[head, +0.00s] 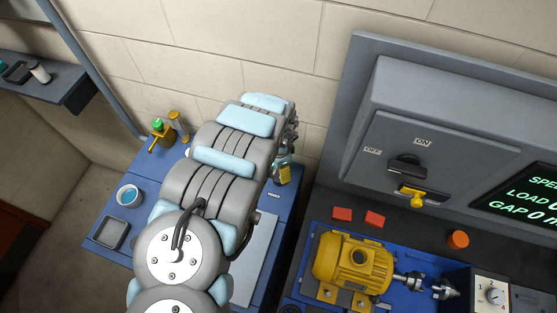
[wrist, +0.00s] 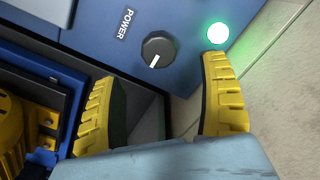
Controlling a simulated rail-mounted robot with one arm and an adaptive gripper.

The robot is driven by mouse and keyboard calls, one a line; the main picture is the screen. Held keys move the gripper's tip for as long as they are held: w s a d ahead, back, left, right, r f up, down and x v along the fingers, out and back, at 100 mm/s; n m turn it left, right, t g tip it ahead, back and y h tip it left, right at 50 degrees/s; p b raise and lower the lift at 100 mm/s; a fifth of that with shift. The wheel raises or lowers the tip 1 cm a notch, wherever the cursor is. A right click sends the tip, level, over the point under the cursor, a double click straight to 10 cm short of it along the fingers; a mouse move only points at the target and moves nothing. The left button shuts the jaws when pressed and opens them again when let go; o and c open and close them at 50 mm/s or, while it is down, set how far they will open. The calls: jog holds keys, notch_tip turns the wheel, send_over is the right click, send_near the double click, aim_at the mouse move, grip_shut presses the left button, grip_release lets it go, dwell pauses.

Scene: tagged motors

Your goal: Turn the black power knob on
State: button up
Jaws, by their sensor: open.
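The black power knob (wrist: 158,49) is round with a white pointer line. It sits on a blue panel (wrist: 185,20) beside a white POWER label, in the wrist view. Its line points toward the lower part of the picture, slightly left. My gripper (wrist: 160,70) is open and empty, with one yellow ribbed finger on each side below the knob. The knob appears beyond the fingertips and apart from them; the exact distance is unclear. I cannot make out the knob in the head view, where my arm covers part of the bench.
A lit green lamp (wrist: 218,35) sits near the right fingertip. In the head view, a grey cabinet has a black OFF/ON switch (head: 407,165) with a yellow padlock (head: 411,196). A yellow motor (head: 352,265) stands below it. A blue-filled cup (head: 129,195) stands at left.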

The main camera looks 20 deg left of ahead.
jog(key=shift+r, duration=2.5)
